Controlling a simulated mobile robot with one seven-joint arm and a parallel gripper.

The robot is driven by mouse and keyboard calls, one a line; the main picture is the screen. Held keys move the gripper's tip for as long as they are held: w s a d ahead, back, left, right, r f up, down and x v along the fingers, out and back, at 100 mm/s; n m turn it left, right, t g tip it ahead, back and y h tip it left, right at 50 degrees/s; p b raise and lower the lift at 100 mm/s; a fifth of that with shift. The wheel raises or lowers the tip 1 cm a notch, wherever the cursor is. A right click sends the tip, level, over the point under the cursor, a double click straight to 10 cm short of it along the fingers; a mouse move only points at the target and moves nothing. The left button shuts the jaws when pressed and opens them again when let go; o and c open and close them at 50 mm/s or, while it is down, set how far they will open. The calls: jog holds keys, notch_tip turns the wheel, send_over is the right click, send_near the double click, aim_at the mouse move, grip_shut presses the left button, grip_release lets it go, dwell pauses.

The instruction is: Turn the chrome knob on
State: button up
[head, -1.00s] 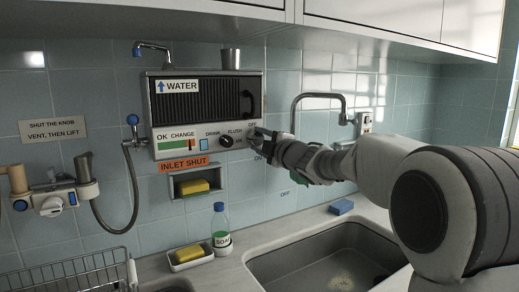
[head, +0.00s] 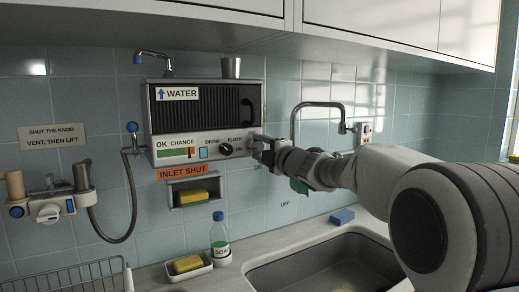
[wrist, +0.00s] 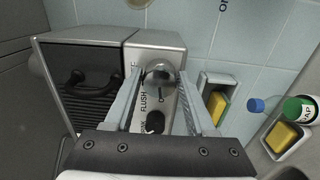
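The water heater (head: 205,108) is a black-fronted box with a pale control strip, fixed to the tiled wall. The chrome knob (wrist: 160,76) sits at the end of this strip in the wrist view, round and shiny. My gripper (wrist: 161,74) has one finger on each side of it, with the fingers apart and the knob between them; firm contact cannot be made out. In the head view my gripper (head: 262,143) is at the strip's right end and hides the knob. The black FLUSH knob (head: 226,149) is just left of it and also shows in the wrist view (wrist: 155,122).
An orange INLET SHUT label (head: 183,172) and a wall niche with a yellow sponge (head: 193,197) are below the heater. A soap bottle (head: 220,240), sponge dish (head: 188,268) and sink (head: 318,262) are lower. A metal cup (head: 231,67) stands on top.

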jog(key=o, duration=0.3)
jog(key=v, duration=1.7)
jog(key=shift+d+p, duration=0.15)
jog(key=shift+p, duration=0.3)
jog(key=shift+s, duration=0.15)
